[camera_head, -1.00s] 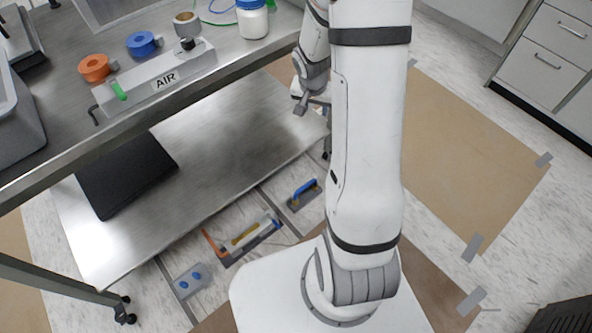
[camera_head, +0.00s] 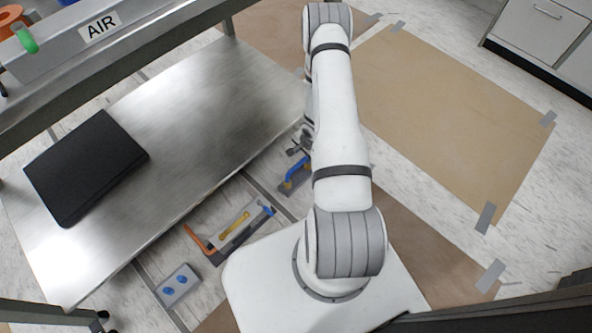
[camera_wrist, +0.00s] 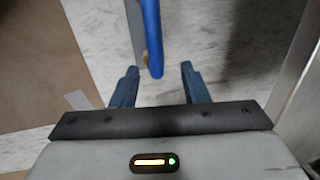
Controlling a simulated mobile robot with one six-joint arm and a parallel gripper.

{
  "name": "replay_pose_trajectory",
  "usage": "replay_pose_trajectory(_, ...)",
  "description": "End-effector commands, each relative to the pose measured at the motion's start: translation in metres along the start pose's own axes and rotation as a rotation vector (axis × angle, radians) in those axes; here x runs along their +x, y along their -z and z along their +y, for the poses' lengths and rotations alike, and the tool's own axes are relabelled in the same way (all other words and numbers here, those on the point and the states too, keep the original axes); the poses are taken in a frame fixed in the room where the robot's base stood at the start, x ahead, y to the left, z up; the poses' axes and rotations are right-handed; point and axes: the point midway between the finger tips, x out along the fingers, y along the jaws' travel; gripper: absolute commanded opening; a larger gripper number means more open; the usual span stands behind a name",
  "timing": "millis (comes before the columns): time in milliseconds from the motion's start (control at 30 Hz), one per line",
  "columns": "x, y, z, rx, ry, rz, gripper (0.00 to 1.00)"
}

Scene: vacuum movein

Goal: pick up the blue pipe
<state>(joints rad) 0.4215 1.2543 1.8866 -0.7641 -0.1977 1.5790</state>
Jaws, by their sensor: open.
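The blue pipe (camera_head: 294,173) lies low on a small grey piece at floor level, beside the lower metal shelf and left of my arm. In the wrist view the blue pipe (camera_wrist: 152,35) comes down from the top edge, its rounded end just ahead of the space between my fingertips. My gripper (camera_wrist: 158,70) is open and empty there, one finger on each side of the pipe's line. In the head view my gripper (camera_head: 299,145) is small and partly hidden by my arm, close by the pipe.
The lower metal shelf (camera_head: 215,85) holds a black flat case (camera_head: 85,165). Below it lie an orange bent piece (camera_head: 197,240), a yellow piece (camera_head: 235,224) and a grey block with blue knobs (camera_head: 178,285). Brown sheets (camera_head: 450,120) cover floor at right.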

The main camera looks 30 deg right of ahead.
Motion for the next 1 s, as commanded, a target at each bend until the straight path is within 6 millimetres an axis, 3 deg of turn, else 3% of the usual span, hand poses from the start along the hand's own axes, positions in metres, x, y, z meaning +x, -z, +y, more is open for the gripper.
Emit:
replay_pose_trajectory(533, 0.063, -0.007, 0.005, -0.009, -0.002, -0.001, 0.41)
replay_pose_trajectory(800, 0.064, -0.007, 0.004, -0.009, -0.002, 0.0, 0.41)
replay_pose_trajectory(1000, 0.063, -0.008, 0.004, -0.01, -0.002, -0.001, 0.25)
